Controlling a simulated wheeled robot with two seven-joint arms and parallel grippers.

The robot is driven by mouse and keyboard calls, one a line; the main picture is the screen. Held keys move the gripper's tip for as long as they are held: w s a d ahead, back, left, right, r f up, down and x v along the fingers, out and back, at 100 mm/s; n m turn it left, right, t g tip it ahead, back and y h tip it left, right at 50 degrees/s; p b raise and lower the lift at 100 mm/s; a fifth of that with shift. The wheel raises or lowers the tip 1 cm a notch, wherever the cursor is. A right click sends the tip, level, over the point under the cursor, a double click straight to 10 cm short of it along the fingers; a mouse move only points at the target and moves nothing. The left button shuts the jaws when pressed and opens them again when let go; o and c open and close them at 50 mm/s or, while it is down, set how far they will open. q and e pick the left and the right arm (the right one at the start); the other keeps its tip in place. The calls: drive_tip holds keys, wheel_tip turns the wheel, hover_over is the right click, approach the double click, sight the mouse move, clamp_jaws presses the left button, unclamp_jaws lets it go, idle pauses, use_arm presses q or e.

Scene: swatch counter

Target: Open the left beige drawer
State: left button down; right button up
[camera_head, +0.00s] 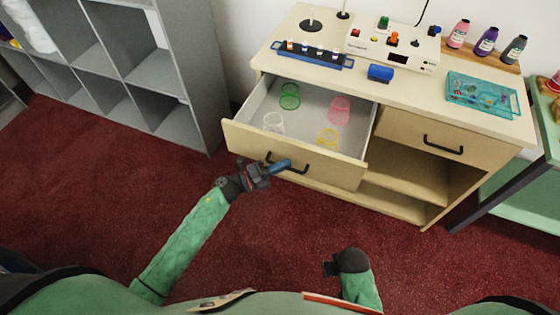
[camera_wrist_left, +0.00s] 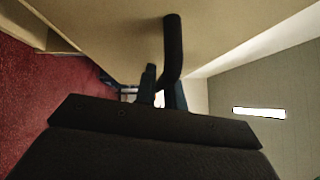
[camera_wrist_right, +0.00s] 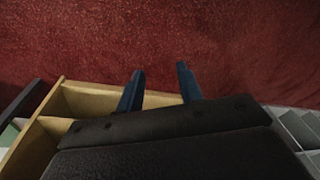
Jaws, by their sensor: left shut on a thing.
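The left beige drawer (camera_head: 300,172) is pulled well out of the counter, and its inside shows from above. It holds a green cup (camera_head: 289,96), a pink cup (camera_head: 340,110), a white cup (camera_head: 273,122) and a yellow cup (camera_head: 327,139). My left gripper (camera_head: 280,165) is shut on the drawer's black handle; the left wrist view shows the handle (camera_wrist_left: 173,45) between the fingers. My right gripper (camera_head: 330,268) is low in front of the counter, apart from it. In the right wrist view its fingers (camera_wrist_right: 160,88) are apart with nothing between them.
The right drawer (camera_head: 450,137) is shut above open shelves (camera_head: 400,200). The counter top (camera_head: 420,88) carries a blue rack, a device, bottles and a teal tray (camera_head: 480,100). A grey shelf unit (camera_head: 190,80) stands left. Red floor in front is clear.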

use_arm(q)
drive_tip(key=c, duration=1.5)
unclamp_jaws()
